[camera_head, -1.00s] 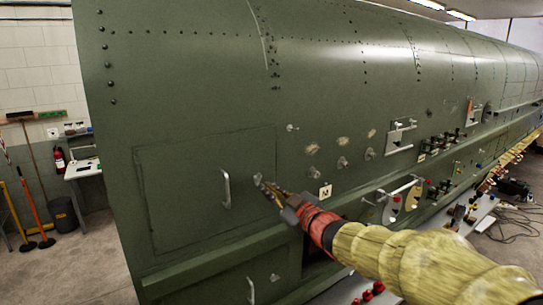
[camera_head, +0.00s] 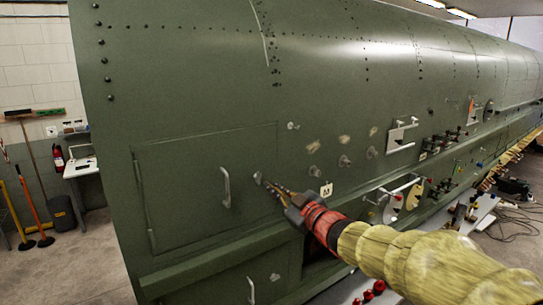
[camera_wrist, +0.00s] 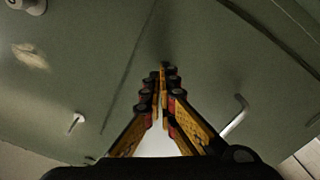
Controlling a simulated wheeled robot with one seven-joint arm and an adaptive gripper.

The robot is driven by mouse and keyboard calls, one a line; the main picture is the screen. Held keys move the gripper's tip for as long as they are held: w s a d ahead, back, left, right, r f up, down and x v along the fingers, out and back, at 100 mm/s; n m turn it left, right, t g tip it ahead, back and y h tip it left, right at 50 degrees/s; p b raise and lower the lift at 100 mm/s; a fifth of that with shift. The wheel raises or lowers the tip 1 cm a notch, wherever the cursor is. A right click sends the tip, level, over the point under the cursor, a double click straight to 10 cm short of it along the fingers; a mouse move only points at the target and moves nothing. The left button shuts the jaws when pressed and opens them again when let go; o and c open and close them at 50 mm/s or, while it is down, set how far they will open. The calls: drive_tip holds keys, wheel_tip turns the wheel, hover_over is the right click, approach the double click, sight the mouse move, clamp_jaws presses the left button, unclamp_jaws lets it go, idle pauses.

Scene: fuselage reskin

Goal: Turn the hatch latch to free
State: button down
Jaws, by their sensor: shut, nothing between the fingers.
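The green hatch panel (camera_head: 185,215) is closed and flush in the fuselage side, with a pale bar handle (camera_head: 225,187) near its right edge. The small grey hatch latch (camera_head: 258,178) sits just right of that handle. My gripper (camera_head: 268,184) is shut and empty, its tips at the latch's right side. I cannot tell whether they touch it. In the wrist view the fingers (camera_wrist: 163,75) meet at their tips and hide the latch. The handle also shows there, to the right (camera_wrist: 235,117). The latch's angle is too small to read.
A green ledge (camera_head: 215,261) runs below the hatch. Levers and switches (camera_head: 402,135) line the fuselage farther right.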

sight(255, 186)
drive_tip(key=v, duration=0.5)
drive_tip(key=shift+s, duration=0.35)
drive_tip(key=shift+w, duration=0.1)
drive_tip(key=shift+w+a+f+m+p, duration=0.15)
drive_tip(key=shift+w+a+m, duration=0.35)
drive_tip(key=shift+a+m, duration=0.45)
drive_tip(key=shift+w+a+m+p, duration=0.1)
drive_tip(key=shift+w+a+m, duration=0.35)
drive_tip(key=shift+a+m, duration=0.5)
drive_tip(key=shift+w+a+f+m+p, duration=0.15)
drive_tip(key=shift+w+a+m, duration=0.35)
drive_tip(key=shift+a+m, duration=0.5)
drive_tip(key=shift+d+r, duration=0.1)
drive_tip(key=shift+r, duration=0.1)
